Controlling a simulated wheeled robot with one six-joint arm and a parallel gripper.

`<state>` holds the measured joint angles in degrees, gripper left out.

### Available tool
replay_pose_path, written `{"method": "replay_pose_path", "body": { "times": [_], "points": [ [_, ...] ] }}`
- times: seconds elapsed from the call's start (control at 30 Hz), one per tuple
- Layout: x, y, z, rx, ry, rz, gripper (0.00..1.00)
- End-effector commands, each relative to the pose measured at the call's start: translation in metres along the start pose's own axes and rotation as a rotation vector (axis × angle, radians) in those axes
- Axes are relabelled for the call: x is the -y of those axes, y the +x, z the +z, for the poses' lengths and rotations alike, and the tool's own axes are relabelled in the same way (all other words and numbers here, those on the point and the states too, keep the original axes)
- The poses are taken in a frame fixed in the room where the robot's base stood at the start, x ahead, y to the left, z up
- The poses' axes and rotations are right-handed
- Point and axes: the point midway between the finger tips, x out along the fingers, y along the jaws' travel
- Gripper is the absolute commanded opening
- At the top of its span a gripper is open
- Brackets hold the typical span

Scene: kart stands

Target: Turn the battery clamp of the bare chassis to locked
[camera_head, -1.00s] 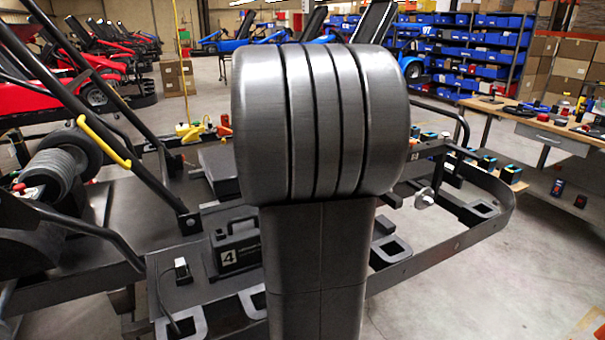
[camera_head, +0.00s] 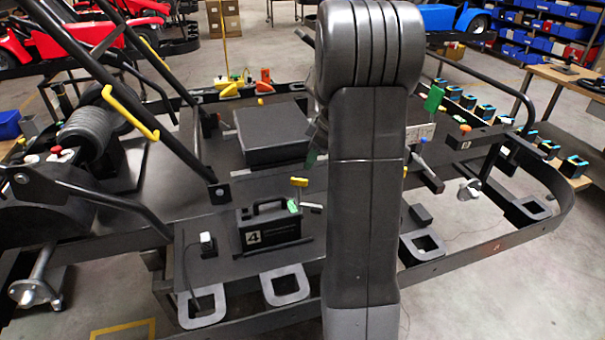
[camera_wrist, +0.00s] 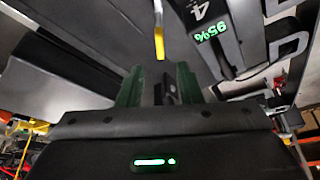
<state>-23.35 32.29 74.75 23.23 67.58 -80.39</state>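The bare chassis (camera_head: 225,275) is a black frame with a flat floor. A black battery (camera_head: 268,228) marked 4 stands upright on it. The battery shows in the wrist view (camera_wrist: 208,22) with a green 95% readout. The battery clamp (camera_head: 299,182) has a yellow grip and stands just behind and right of the battery. Its yellow grip also shows in the wrist view (camera_wrist: 159,40), beyond my fingertips. My gripper (camera_wrist: 158,84) is open and empty, its two green fingers apart. In the head view my arm hides most of it. I cannot tell the clamp's lock state.
A flat black box (camera_head: 271,133) lies behind the clamp. A white-topped connector (camera_head: 208,243) with a cable is left of the battery. Slanted black bars with a yellow grip (camera_head: 130,113) rise at the left. A workbench (camera_head: 565,80) stands at the far right.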

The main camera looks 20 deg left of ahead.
Motion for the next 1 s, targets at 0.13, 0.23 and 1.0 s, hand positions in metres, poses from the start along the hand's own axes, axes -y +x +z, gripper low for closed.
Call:
{"method": "replay_pose_path", "body": {
  "times": [0.13,0.23,1.0],
  "points": [
    [0.001,0.032,-0.001,0.001,0.001,-0.006,0.33],
    [0.001,0.050,-0.001,0.001,0.001,-0.004,0.33],
    [0.000,0.081,0.000,0.000,0.001,0.000,0.00]
  ]
}}
